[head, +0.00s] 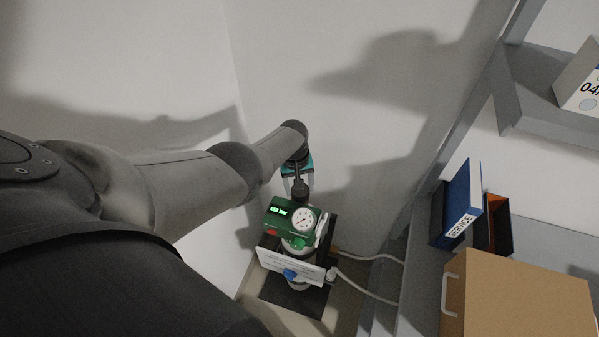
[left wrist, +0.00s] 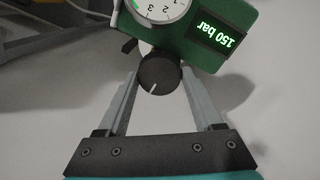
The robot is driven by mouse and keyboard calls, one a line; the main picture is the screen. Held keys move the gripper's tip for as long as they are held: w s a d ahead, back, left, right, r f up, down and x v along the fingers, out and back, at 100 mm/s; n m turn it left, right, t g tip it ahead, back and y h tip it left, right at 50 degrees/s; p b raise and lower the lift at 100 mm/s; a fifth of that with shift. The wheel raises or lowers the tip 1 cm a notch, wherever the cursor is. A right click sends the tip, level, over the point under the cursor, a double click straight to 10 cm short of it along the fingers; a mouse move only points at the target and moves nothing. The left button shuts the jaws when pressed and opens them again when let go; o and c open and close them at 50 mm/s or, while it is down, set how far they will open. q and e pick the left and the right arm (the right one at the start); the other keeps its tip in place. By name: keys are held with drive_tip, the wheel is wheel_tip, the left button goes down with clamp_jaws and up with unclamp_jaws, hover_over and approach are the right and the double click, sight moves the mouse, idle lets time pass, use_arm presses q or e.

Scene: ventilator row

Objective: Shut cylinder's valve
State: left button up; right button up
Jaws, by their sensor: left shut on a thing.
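The cylinder (head: 298,285) stands upright low in the corner, mostly hidden under a green regulator unit (head: 279,222) with a round dial gauge (head: 303,219) and a lit display. In the left wrist view the display (left wrist: 219,35) reads 150 bar. A round black valve knob (left wrist: 159,74) with a white mark sticks out of the unit. My left gripper (head: 299,186) is at the unit's far side, and its two fingers are shut on the knob's sides. It also shows in the left wrist view (left wrist: 160,82). My right gripper is not in view.
A pale hose (head: 365,285) runs right. Shelving at right holds a blue SERVICE binder (head: 461,205) and a cardboard box (head: 520,300). Walls (head: 340,60) close in behind.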

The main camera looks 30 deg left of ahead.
use_arm(q)
drive_tip(key=shift+n, duration=0.4)
drive_tip(key=o, duration=1.4)
drive_tip(key=shift+c, duration=0.2)
wheel_tip(320, 180, up, 5)
drive_tip(key=p, duration=0.4)
drive_tip(key=shift+s+a+r+p, duration=0.1)
drive_tip(key=shift+s+r+p, duration=0.1)
drive_tip(key=shift+p, duration=0.2)
wheel_tip(320, 180, up, 10)
drive_tip(key=shift+s+a, duration=0.25)
drive_tip(key=shift+f, duration=0.1)
